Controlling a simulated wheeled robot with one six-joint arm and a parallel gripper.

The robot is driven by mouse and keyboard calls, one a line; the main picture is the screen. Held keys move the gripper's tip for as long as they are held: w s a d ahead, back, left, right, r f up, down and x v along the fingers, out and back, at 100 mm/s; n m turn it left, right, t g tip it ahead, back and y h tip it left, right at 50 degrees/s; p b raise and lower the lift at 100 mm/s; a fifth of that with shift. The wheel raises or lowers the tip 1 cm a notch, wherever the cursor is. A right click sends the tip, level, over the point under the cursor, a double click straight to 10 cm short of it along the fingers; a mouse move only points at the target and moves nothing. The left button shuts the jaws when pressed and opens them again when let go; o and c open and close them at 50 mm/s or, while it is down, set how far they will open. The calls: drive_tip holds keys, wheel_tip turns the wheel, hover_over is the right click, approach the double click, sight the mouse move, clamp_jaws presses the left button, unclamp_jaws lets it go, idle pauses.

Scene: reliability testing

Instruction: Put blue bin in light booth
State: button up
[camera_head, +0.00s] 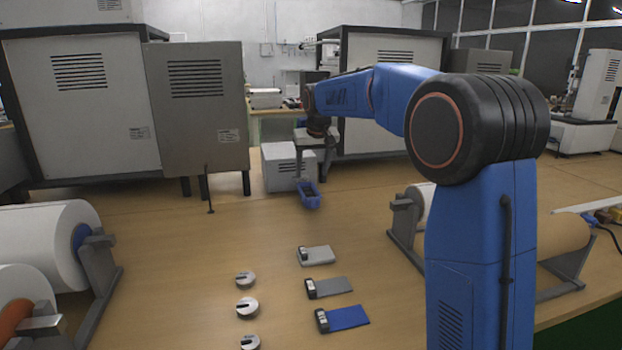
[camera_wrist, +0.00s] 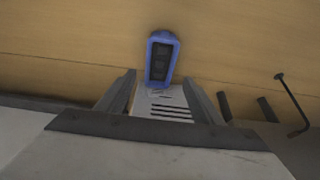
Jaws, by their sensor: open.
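A small blue bin (camera_head: 309,197) stands on the wooden table, just in front of a small light grey vented box (camera_head: 284,166). In the wrist view the blue bin (camera_wrist: 149,62) is upper centre, with dark items inside. My gripper (camera_head: 318,150) is above and behind the bin, near the grey box. The bin lies beyond the fingertips and is not held. I cannot tell which cabinet is the light booth.
Large vented cabinets (camera_head: 85,105) stand at the back left and back right. A thin dark stand (camera_head: 209,190) is left of the bin. Rolls on holders (camera_head: 50,235) flank the table. Several flat samples and small round pieces lie in front; table between is clear.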

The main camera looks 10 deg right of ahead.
drive_tip(key=shift+o, duration=0.4)
drive_tip(key=v, duration=0.6)
drive_tip(key=shift+s+a, duration=0.25)
drive_tip(key=shift+s, duration=0.05)
hover_over(309, 194)
drive_tip(key=s, duration=0.3)
drive_tip(key=f, duration=1)
drive_tip(key=shift+w+a+f, duration=0.1)
drive_tip(key=shift+a+f, duration=0.1)
drive_tip(key=shift+f, duration=0.15)
drive_tip(key=shift+d+x, duration=0.2)
drive_tip(key=shift+x, duration=2.65)
drive_tip(key=shift+w+r, duration=0.1)
drive_tip(key=shift+w, duration=0.1)
drive_tip(key=c, duration=1.3)
wheel_tip(309, 194, up, 18)
